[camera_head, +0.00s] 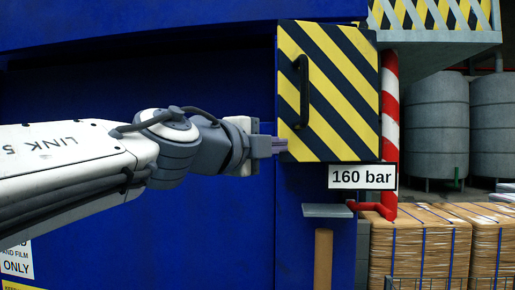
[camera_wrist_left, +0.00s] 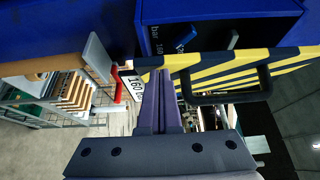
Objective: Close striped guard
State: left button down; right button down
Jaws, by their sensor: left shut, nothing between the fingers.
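The striped guard (camera_head: 345,95) is a yellow-and-black panel on the blue machine in the head view, with a black vertical handle (camera_head: 303,92) near its left edge. The wrist view shows the guard (camera_wrist_left: 205,75) at a steep angle, with its handle (camera_wrist_left: 225,97) sticking out. A dark recess (camera_wrist_left: 215,22) shows beyond it, so the guard does not look flush there. My left gripper (camera_head: 283,145) is shut and empty at the guard's lower left edge, below the handle; contact is unclear. Its closed fingers (camera_wrist_left: 161,80) also show in the wrist view. My right gripper is out of view.
A "160 bar" sign (camera_head: 362,177) hangs below the guard. A red-and-white post (camera_head: 389,110) stands at its right. A small grey shelf (camera_head: 327,211) juts out below. Strapped stacks (camera_head: 430,245) and grey tanks (camera_head: 435,125) stand at the right.

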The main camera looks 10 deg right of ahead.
pick_arm(q)
jog(key=w+m+g+h, duration=0.2)
jog(key=w+g, duration=0.1)
jog(key=w, duration=0.4)
jog(key=shift+w+p, duration=0.2)
jog(key=shift+p, duration=0.15)
jog(key=shift+r, duration=0.15)
jog(key=b+v, duration=0.4)
jog(key=v, duration=0.6)
jog(key=shift+s+m, duration=0.25)
jog(key=shift+m, duration=0.05)
